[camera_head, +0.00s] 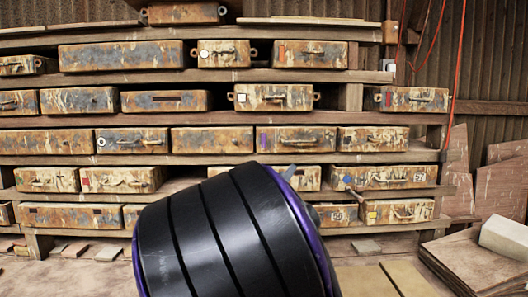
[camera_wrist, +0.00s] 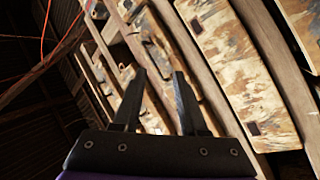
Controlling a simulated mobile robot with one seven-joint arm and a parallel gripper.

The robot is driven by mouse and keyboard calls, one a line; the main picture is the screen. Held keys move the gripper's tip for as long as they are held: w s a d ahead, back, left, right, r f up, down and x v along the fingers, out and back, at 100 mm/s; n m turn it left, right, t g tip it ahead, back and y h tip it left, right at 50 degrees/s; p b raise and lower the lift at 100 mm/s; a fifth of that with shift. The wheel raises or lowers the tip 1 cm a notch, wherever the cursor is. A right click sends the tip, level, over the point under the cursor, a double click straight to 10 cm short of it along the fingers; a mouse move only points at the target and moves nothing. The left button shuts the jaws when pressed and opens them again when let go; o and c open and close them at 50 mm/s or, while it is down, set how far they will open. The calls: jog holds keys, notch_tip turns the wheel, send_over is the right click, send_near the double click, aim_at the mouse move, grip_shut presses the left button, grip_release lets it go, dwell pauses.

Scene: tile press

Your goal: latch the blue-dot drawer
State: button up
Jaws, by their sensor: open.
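The drawer with a small blue mark (camera_head: 400,178) is in the head view, right of centre, in a lower row of the rack. Its weathered front has a bar handle. It appears to stand a little forward of its shelf, though how far is hard to tell. My gripper (camera_wrist: 158,78) is open in the wrist view, with nothing between its two dark fingers. Rusty drawer fronts lie beyond the fingers, seen strongly tilted. I cannot tell which of them is the blue-marked one. In the head view my dark arm hides most of the gripper, left of that drawer.
Several rows of similar drawers fill the wooden rack (camera_head: 224,77), some with other colour marks. Loose boards and a pale block (camera_head: 505,237) lie at lower right. Red cords (camera_head: 458,75) hang at right.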

jog(key=a+r+n+t+y, duration=0.1)
jog(key=a+r+y, duration=0.1)
jog(key=a+r, duration=0.2)
notch_tip(320, 180, up, 2)
jog(key=shift+w+a+n+t+y, duration=0.15)
jog(key=shift+w+n+t+y, duration=0.15)
jog(key=shift+w+t, duration=0.1)
jog(key=shift+f, duration=0.1)
